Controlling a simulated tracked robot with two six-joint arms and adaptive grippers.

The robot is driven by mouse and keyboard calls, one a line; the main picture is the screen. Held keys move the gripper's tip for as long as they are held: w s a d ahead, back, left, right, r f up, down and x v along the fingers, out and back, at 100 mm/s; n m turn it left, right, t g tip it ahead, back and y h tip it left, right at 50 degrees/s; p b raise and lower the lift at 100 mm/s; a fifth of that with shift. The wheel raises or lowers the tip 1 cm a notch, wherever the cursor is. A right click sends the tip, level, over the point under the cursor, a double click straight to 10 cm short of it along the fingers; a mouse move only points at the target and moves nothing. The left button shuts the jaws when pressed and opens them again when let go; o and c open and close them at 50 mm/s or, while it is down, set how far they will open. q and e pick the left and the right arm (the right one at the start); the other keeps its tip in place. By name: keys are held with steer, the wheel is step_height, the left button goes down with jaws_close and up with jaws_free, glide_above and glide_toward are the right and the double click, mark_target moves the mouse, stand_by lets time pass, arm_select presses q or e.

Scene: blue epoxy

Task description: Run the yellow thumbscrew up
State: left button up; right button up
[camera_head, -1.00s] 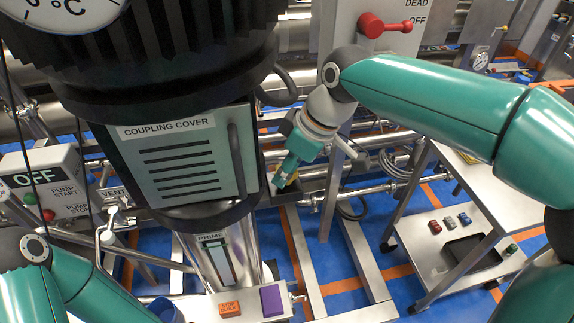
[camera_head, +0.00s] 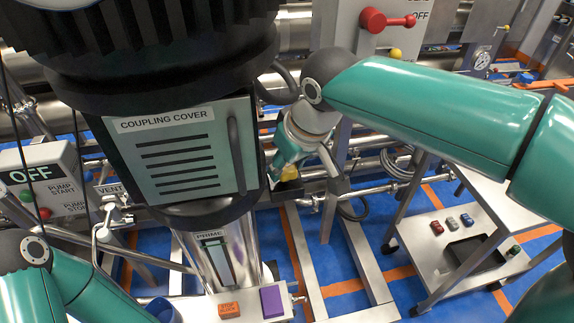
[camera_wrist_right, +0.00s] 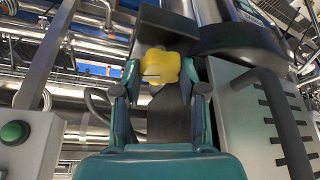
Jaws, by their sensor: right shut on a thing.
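The yellow thumbscrew (camera_head: 290,173) shows in the head view just right of the coupling cover, partly hidden by my right gripper (camera_head: 277,170). In the right wrist view the thumbscrew (camera_wrist_right: 160,66) is a lobed yellow knob between the two fingertips, in front of a dark grey part. My right gripper is shut on it. My left arm shows at the lower left of the head view, but its gripper is out of frame.
The coupling cover (camera_head: 178,155) with its dark handle (camera_head: 236,155) stands close left of my right gripper. A red lever (camera_head: 385,20) is on a panel above my right arm. A steel cart (camera_head: 455,235) stands at right. Pipes run behind.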

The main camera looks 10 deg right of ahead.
steer(key=m+h, duration=0.1)
steer(key=m, duration=0.1)
steer(key=m+b, duration=0.1)
steer(key=m, duration=0.1)
steer(key=shift+a+m+t+h, duration=0.1)
steer(key=shift+m+t+h, duration=0.2)
steer(key=shift+h, duration=0.1)
steer(key=m+h, duration=0.1)
steer(key=m, duration=0.3)
steer(key=shift+h, duration=0.3)
steer(key=o, duration=1.1)
steer(key=shift+o, duration=0.2)
steer(key=shift+a+r, duration=0.1)
steer(key=shift+r, duration=0.05)
